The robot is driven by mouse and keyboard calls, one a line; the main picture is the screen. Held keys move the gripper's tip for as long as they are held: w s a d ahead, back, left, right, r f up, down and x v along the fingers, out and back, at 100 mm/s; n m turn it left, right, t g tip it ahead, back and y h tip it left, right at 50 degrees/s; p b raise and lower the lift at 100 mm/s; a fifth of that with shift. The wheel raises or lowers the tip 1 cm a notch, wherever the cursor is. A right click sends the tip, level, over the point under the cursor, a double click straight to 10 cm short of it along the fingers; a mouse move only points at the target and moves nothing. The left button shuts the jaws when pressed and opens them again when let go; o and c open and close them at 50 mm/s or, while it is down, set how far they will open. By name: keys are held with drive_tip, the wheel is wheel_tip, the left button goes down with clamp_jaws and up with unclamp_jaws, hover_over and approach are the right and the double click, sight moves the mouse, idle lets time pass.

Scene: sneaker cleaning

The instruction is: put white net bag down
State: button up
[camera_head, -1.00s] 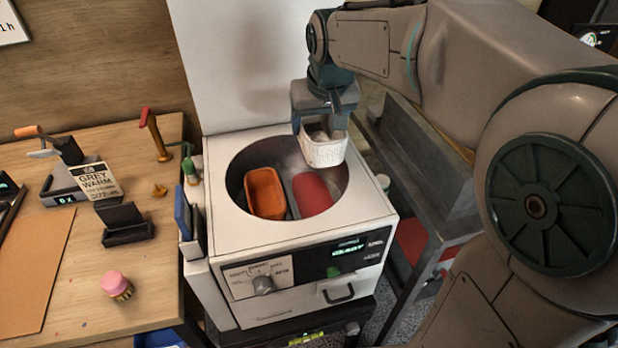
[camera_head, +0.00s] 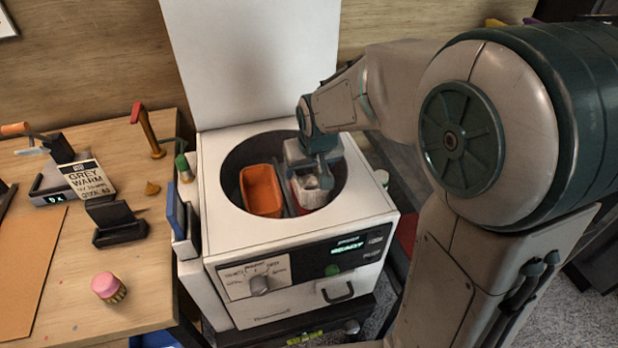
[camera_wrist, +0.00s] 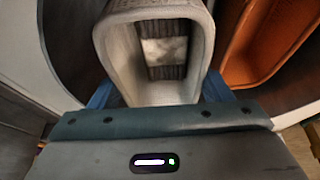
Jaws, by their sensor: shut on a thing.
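The white net bag (camera_head: 312,196) is low inside the round opening of the white machine (camera_head: 225,232), on the right side, over the red compartment. My gripper (camera_head: 318,176) is shut on it from above. In the wrist view the bag (camera_wrist: 118,52) looks like an open-topped white basket between my fingers, with something grey and pale inside. The red compartment (camera_head: 297,190) is mostly hidden by the bag and gripper. I cannot tell whether the bag touches its bottom.
An orange bin (camera_head: 262,188) sits left of the bag in the opening and shows in the wrist view (camera_wrist: 262,45). The machine's raised white lid (camera_head: 255,60) stands behind. A wooden table (camera_head: 60,305) with several tools is at the left.

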sight(308, 178)
drive_tip(key=shift+f, duration=1.6)
drive_tip(key=shift+f+b, duration=0.2)
drive_tip(key=shift+b, duration=0.1)
drive_tip(key=o, duration=1)
drive_tip(key=shift+a, duration=0.15)
drive_tip(key=shift+r, duration=0.1)
drive_tip(key=shift+r+p, duration=0.3)
drive_tip(key=shift+r, duration=0.3)
drive_tip(key=p+v, duration=0.1)
drive_tip(key=v, duration=1)
drive_tip(key=shift+s, duration=0.1)
